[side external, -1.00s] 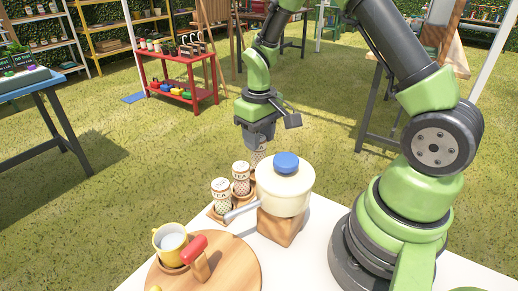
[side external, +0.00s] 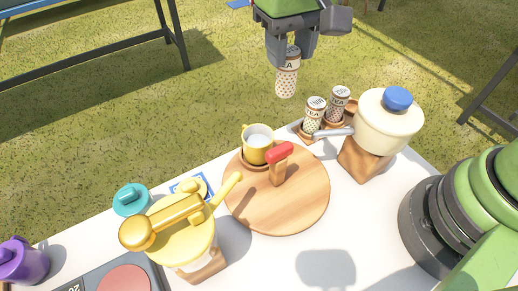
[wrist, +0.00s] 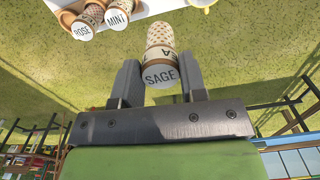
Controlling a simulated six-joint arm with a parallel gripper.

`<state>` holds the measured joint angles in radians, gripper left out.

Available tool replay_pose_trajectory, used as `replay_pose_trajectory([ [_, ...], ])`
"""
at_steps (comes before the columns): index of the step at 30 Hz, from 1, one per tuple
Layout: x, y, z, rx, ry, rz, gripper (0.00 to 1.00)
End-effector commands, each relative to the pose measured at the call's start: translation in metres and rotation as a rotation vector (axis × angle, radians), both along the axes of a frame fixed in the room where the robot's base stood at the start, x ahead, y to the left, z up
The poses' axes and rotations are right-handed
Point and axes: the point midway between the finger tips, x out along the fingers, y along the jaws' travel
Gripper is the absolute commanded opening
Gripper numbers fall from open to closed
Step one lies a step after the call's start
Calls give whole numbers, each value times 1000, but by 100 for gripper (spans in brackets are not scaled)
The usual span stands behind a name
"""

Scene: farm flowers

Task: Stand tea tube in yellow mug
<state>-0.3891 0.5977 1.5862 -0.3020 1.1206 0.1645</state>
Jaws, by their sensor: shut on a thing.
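My gripper (side external: 291,58) is shut on a tea tube (side external: 287,82), pale with dark dots and brown bands. The tube hangs roughly upright, high beyond the table's far edge. In the wrist view, its cap reads SAGE (wrist: 160,76) between my fingers (wrist: 158,88). A bit of the mug shows at the top edge of the wrist view (wrist: 200,3).
Two other tea tubes, MINT (wrist: 117,18) and ROSE (wrist: 84,30), stand in a wooden holder (side external: 304,134). A cream pot (side external: 388,128) stands on a wooden block beside them. A red-topped handle (side external: 279,152) rises close to the mug. A yellow pot (side external: 180,240) stands at front left.

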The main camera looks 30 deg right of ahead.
Motion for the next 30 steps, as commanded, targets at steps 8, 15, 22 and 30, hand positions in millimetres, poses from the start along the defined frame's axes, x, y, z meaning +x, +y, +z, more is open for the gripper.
replay_pose_trajectory([
  [8, -23, 66, 4, 1, 1, 26, 3],
  [15, -26, 69, -38, -2, 6, 23, 3],
  [22, -25, 69, -64, 0, 3, 23, 3],
  [30, -25, 69, -94, 2, 1, 23, 3],
])
